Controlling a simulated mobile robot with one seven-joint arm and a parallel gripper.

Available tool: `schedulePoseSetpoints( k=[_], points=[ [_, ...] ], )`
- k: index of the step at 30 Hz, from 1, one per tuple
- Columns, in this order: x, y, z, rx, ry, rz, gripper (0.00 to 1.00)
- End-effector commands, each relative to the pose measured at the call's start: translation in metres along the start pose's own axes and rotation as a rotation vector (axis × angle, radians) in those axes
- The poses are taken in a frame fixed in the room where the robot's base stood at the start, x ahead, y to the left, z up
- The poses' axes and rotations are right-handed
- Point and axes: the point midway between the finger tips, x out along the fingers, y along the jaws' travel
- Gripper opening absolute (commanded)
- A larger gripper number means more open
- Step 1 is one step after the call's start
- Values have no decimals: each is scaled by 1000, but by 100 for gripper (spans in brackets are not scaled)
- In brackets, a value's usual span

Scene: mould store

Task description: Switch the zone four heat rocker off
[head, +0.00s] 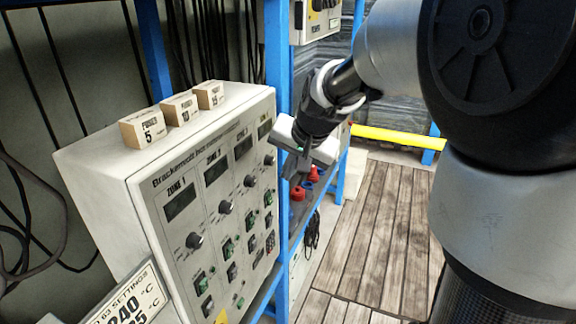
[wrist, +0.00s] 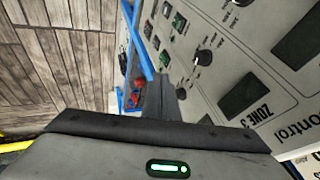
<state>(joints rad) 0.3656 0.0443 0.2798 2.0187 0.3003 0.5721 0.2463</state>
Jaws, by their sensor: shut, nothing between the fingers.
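The grey control panel (head: 150,190) stands at the left in the head view, with columns of a display, a knob and rockers. The rightmost column has a display (head: 265,128), a knob (head: 268,160) and a green rocker (head: 268,198) with another rocker below it. Their labels are too small to read, and I cannot tell the rocker's position. My gripper (head: 292,180) is shut and empty, just right of this column and apparently in front of the panel. In the wrist view the shut fingers (wrist: 166,90) partly cover the panel beside the "ZONE 3" column.
Three wooden blocks (head: 172,112) sit on top of the panel. Red objects (head: 298,192) stand on the blue rack behind my gripper. A settings sign (head: 130,303) is at the lower left. The plank floor (head: 385,225) at the right is clear, with a yellow bar beyond it.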

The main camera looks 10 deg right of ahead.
Motion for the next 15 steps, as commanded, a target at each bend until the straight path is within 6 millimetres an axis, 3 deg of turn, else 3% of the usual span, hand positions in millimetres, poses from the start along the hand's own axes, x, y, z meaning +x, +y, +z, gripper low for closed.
schedulePoseSetpoints(
  k=[5, 15],
  points=[
    [-14, 0, 0, 0, 1, 0, 0],
    [-15, 0, 0, 0, 0, 0, 0]
  ],
)
